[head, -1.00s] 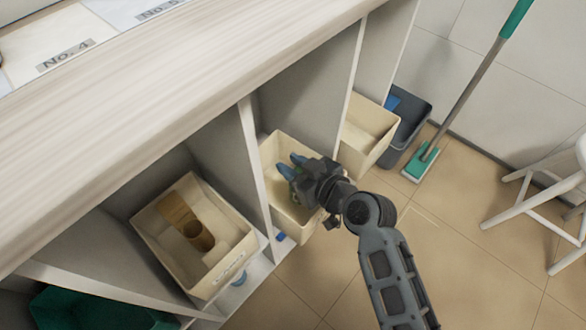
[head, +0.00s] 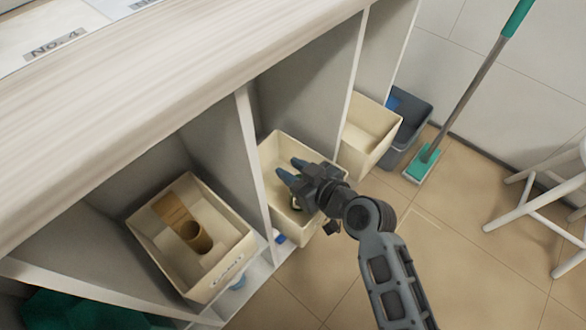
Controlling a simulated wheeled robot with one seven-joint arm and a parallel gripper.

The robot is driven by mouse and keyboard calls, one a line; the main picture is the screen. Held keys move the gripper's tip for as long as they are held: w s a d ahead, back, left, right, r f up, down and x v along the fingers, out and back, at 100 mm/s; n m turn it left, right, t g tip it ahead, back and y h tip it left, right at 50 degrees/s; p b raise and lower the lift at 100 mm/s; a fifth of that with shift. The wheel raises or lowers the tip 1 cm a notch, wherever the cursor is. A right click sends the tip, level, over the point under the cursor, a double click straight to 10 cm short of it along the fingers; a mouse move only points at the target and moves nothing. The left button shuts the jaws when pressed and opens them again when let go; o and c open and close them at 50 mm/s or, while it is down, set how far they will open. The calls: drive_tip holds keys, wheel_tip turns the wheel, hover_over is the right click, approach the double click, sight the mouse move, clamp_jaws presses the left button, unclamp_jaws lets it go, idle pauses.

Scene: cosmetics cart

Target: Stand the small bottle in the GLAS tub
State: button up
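My gripper (head: 292,170) hangs over the cream tub (head: 283,142) in the middle bay of the cart. Its two blue-grey fingers are apart, with nothing visible between their tips. A small dark green thing with a pale edge (head: 296,203), perhaps the small bottle, shows low in this tub, below the gripper; the gripper partly covers it, and I cannot tell whether it stands upright. No label shows on this tub's visible front. The left cream tub (head: 150,228) has a front label too small to read.
The left tub holds a brown cylinder (head: 196,238) and a flat brown piece (head: 172,209). Another cream tub (head: 366,125) and a dark grey bin (head: 413,115) stand to the right. White dividers (head: 256,165) flank the middle bay. A mop (head: 424,160) and white stool (head: 545,190) stand farther right.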

drive_tip(key=o, duration=0.4)
drive_tip(key=shift+c, duration=0.2)
drive_tip(key=shift+r, duration=0.15)
drive_tip(key=shift+r+p, duration=0.65)
drive_tip(key=shift+p, duration=0.25)
drive_tip(key=p+v, duration=0.1)
drive_tip(key=v, duration=1)
drive_tip(key=shift+s+d+p, duration=0.3)
drive_tip(key=shift+s+p, duration=0.05)
drive_tip(key=s+d+m+t+h, duration=0.3)
drive_tip(key=s+d+m+h, duration=0.35)
drive_tip(key=s+d, duration=0.9)
drive_tip(key=s+r+m+t+h, duration=0.2)
drive_tip(key=s+r+h, duration=0.1)
drive_tip(key=s+r, duration=1)
drive_tip(key=shift+s+d, duration=0.35)
drive_tip(key=shift+s, duration=0.6)
